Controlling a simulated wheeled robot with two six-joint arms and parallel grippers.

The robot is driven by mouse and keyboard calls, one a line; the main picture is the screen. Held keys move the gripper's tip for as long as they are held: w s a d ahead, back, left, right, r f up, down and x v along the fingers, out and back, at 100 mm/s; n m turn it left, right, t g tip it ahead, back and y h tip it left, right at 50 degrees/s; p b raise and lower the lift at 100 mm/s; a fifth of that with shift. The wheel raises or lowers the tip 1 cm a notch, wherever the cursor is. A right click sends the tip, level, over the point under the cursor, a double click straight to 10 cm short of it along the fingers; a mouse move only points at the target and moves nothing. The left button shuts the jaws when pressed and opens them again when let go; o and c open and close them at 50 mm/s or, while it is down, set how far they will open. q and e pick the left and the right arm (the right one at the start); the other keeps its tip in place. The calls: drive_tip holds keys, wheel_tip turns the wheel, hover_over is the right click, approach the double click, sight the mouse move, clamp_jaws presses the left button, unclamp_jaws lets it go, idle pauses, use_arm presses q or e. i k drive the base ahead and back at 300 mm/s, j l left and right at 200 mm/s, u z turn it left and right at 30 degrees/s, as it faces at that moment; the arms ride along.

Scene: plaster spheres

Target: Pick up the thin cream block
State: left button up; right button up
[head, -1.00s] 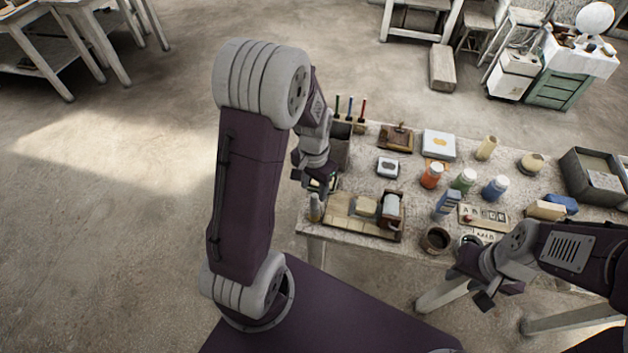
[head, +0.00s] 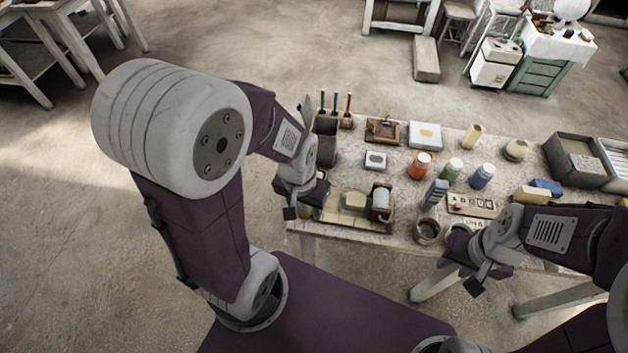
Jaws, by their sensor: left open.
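A wooden tray (head: 365,237) stands at the table's left front and holds pale cream pieces. A raised cream block (head: 355,201) sits in it, with flatter cream pieces (head: 350,219) in front. I cannot tell for sure which is the thin cream block. My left gripper (head: 306,203) is open, just left of the tray, at its left end; it hides what lies behind it. No held thing shows in it. My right gripper (head: 477,278) hangs at the table's front edge, away from the tray; its jaw gap is not clear.
A white roller (head: 381,199) in a wooden holder stands at the tray's right end. A dark box (head: 326,140) and upright coloured tools are behind it. Orange (head: 419,166), green and blue bottles stand mid-table. Another cream block (head: 531,195) lies beside a blue one at right.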

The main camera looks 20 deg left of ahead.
sight(356, 200)
drive_tip(key=z, duration=1.8)
drive_tip(key=u, duration=2.2)
drive_tip(key=i+j, duration=0.1)
drive_tip(key=j, duration=0.55)
drive_tip(key=i+j+z, duration=0.1)
drive_tip(key=j, duration=0.6)
